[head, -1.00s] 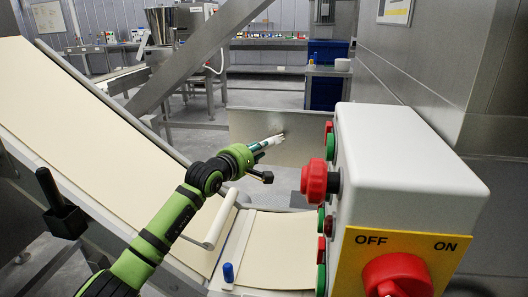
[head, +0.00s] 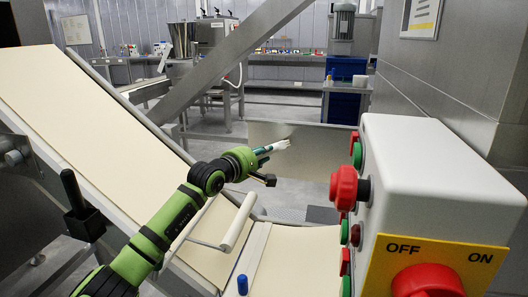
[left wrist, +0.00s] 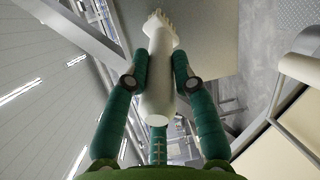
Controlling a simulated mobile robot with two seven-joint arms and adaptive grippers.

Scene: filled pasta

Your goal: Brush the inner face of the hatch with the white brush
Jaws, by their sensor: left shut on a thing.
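My left gripper (head: 262,155) is shut on the white brush (head: 279,146). In the left wrist view its green fingers (left wrist: 157,80) hold the pale handle from both sides, and the brush (left wrist: 158,85) points away with its bristle end outermost. The hatch appears to be the upright grey metal panel (head: 318,152) beyond the belt. The brush head overlaps its left part in the head view, with a dark smudge or shadow close by. The panel also shows in the left wrist view (left wrist: 208,40). I cannot tell whether the bristles touch it. My right gripper is not in view.
A white control box (head: 440,170) with red and green buttons stands close at the right. A cream conveyor belt (head: 70,110) slopes down from the left. A white bar handle (head: 238,222) and a blue-capped peg (head: 242,285) are near my left arm.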

